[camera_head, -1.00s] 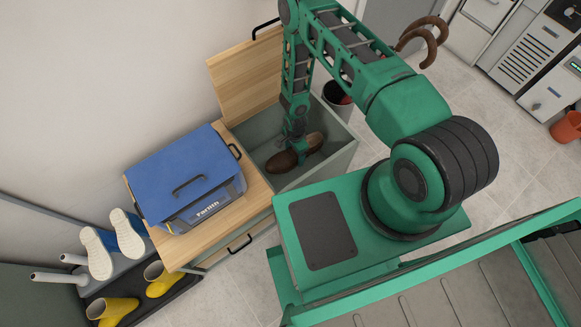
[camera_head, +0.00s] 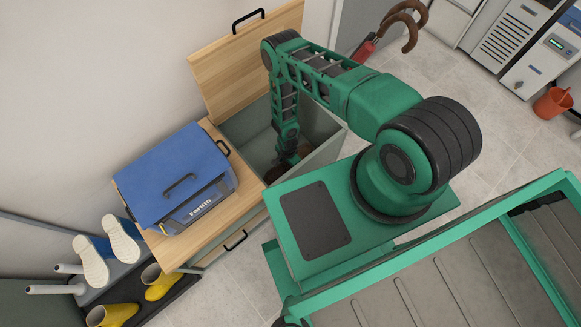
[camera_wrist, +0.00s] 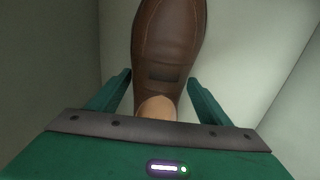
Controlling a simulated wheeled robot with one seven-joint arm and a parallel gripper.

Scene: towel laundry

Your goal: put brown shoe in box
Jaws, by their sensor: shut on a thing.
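The brown shoe (camera_wrist: 168,40) fills the top middle of the wrist view, its heel end between the two fingers of my gripper (camera_wrist: 160,92). My gripper is shut on it. In the head view my gripper (camera_head: 289,160) is down inside the open grey-green box (camera_head: 322,157), and only a small dark brown part of the shoe (camera_head: 272,174) shows beside it. The arm hides much of the box's inside. In the wrist view pale box walls (camera_wrist: 245,45) surround the shoe. I cannot tell whether the shoe touches the bottom.
The box's wooden lid (camera_head: 225,75) stands open at the back. A blue case (camera_head: 172,172) sits on the wooden top to the left. White shoes (camera_head: 92,262) and yellow boots (camera_head: 112,314) are on a rack at lower left. An umbrella stands behind my arm.

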